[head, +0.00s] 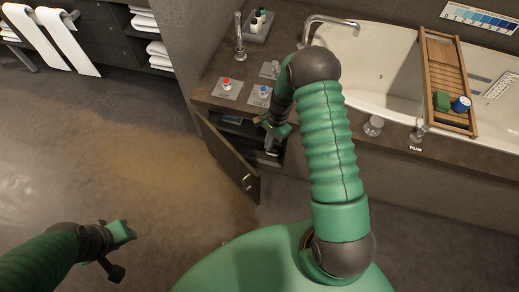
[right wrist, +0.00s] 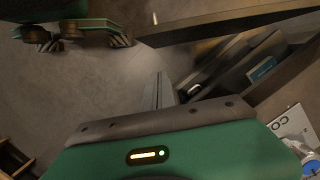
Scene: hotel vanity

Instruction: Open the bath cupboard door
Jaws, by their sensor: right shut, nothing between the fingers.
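The bath cupboard door (head: 228,160) stands partly open, swung out from the cupboard under the vanity counter. Its small handle (head: 248,182) is near the door's free edge. In the right wrist view the door (right wrist: 225,22) crosses the top, with the open cupboard interior below it. My right gripper (head: 272,128) is at the cupboard opening, behind the door's inner side; it is shut and empty. Its narrow fingers (right wrist: 160,90) show in the right wrist view. I cannot tell whether it touches the door. My left gripper (head: 118,252) is open and empty over the floor, away from the door.
The counter above holds a red-topped knob (head: 227,84), a blue-topped knob (head: 263,90) and a tap (head: 239,45). A bathtub (head: 385,60) with a wooden tray (head: 447,75) lies to the right. The floor left of the door is clear.

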